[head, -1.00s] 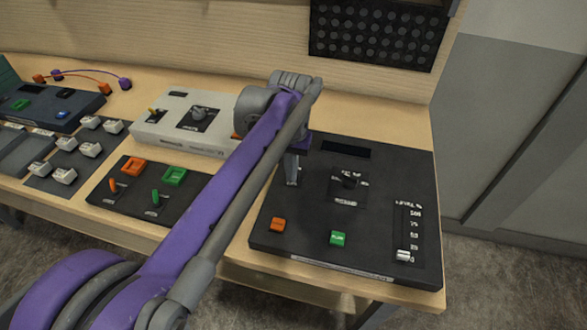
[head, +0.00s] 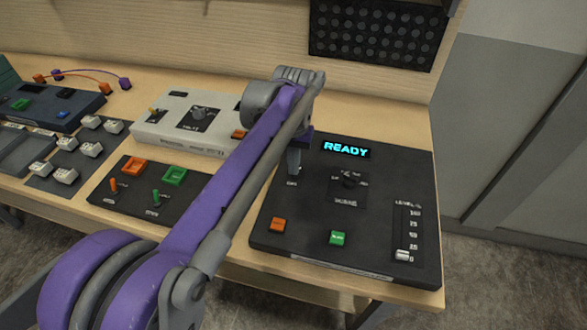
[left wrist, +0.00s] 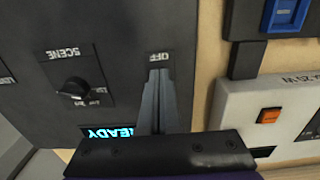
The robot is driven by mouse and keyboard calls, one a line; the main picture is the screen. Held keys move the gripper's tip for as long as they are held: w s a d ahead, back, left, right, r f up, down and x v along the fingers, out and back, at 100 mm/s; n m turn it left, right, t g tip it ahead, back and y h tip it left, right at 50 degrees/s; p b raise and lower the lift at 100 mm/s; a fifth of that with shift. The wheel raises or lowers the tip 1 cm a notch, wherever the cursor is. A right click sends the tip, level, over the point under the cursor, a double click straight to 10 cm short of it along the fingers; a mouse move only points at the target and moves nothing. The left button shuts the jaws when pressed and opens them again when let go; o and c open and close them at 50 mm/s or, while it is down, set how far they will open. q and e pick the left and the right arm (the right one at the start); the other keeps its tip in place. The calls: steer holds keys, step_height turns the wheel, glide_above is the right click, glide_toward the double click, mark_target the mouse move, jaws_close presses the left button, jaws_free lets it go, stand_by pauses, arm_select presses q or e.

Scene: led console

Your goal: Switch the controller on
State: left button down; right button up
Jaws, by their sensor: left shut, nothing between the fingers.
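The black controller (head: 300,222) lies at the right end of the bench. Its display (head: 346,149) is lit and reads READY in cyan; the display also shows upside down in the left wrist view (left wrist: 108,131). My left gripper (head: 293,172) is shut and empty, pointing down at the controller's upper left, left of the display. In the left wrist view its fingertips (left wrist: 158,75) are together just beside an OFF label (left wrist: 158,57). The power switch itself is hidden behind the fingers, and I cannot tell whether they touch it. My right gripper is not in view.
The controller also carries a scene knob (head: 350,180), an orange button (head: 278,224), a green button (head: 337,238) and a level slider (head: 403,255). A light grey box (head: 180,140) and a black switch panel (head: 130,205) stand to its left. A perforated panel (head: 380,32) is on the back wall.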

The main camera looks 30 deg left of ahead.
mark_target(292, 182)
arm_select(q)
step_height(292, 182, up, 7)
steer(key=p, duration=0.4)
steer(key=shift+s+p, duration=0.3)
steer(key=shift+s, duration=0.05)
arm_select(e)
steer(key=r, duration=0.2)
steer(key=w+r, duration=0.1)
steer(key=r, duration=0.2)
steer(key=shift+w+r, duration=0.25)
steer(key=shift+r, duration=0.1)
arm_select(q)
steer(key=shift+s+d+f, duration=0.1)
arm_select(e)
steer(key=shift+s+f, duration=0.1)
